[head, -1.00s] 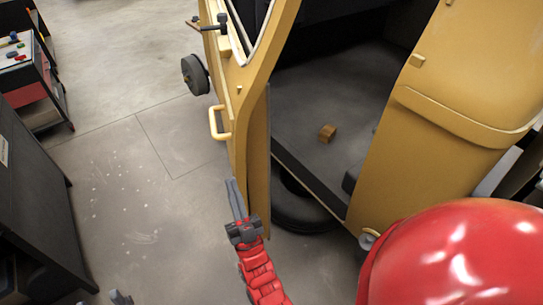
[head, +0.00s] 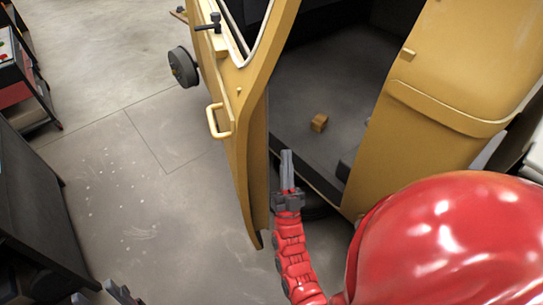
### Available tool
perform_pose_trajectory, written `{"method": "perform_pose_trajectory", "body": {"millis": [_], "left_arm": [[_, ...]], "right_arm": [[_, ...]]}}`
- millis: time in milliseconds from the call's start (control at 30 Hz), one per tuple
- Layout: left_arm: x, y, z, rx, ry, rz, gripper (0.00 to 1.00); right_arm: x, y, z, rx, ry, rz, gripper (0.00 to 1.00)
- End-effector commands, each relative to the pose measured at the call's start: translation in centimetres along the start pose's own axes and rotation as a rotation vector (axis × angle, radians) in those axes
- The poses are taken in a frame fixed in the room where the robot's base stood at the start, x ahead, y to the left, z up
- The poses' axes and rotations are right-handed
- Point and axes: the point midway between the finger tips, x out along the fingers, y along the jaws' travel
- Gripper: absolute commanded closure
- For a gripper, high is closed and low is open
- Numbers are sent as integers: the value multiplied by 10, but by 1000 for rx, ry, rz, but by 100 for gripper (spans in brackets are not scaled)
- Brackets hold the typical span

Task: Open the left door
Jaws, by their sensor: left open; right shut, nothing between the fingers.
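The yellow door (head: 246,90) of a yellow vehicle stands ajar, with a gap between it and the cab. Its yellow handle (head: 216,121) is on the outer face, to the left. My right gripper (head: 287,156) is shut and empty. It appears in the gap, just right of the door's lower edge, on the inner side; I cannot tell whether it touches the door. My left gripper (head: 98,293) is at the bottom left edge, open and empty, well away from the door and mostly cut off by the frame.
The dark cab floor holds a small brown block (head: 319,122). The yellow body panel (head: 450,70) is on the right. A dark cabinet (head: 30,205) stands at the left, with a cart (head: 22,85) behind it. The concrete floor left of the door is clear.

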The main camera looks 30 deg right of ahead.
Motion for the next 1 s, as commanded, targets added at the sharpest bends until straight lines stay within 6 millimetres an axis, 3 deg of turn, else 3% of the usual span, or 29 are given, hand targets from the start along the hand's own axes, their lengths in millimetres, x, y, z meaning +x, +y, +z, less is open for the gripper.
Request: {"method": "perform_pose_trajectory", "body": {"millis": [167, 300, 400, 500, 600, 733, 867, 1000], "left_arm": [[-8, 0, 1, 0, 0, 0, 50], [-15, 1, 2, 0, 0, 0, 50], [-20, 1, 3, 0, 0, 0, 50], [-26, 1, 4, 0, 0, 0, 50], [-31, 2, 5, 0, 0, 0, 50], [-38, 2, 6, 0, 0, 0, 50], [-44, 2, 7, 0, 0, 0, 50], [-48, 2, 8, 0, 0, 0, 50]], "right_arm": [[-1, 85, 72, 9, -232, 217, 100], [-29, 171, 144, 118, -489, 463, 100], [-59, 215, 190, 271, -667, 622, 100], [-83, 236, 225, 467, -817, 732, 100], [-97, 237, 246, 691, -948, 783, 100], [-92, 218, 247, 994, -1090, 742, 100], [-74, 190, 215, 1257, -1211, 590, 100], [-58, 163, 164, 1430, -1316, 380, 100]]}}
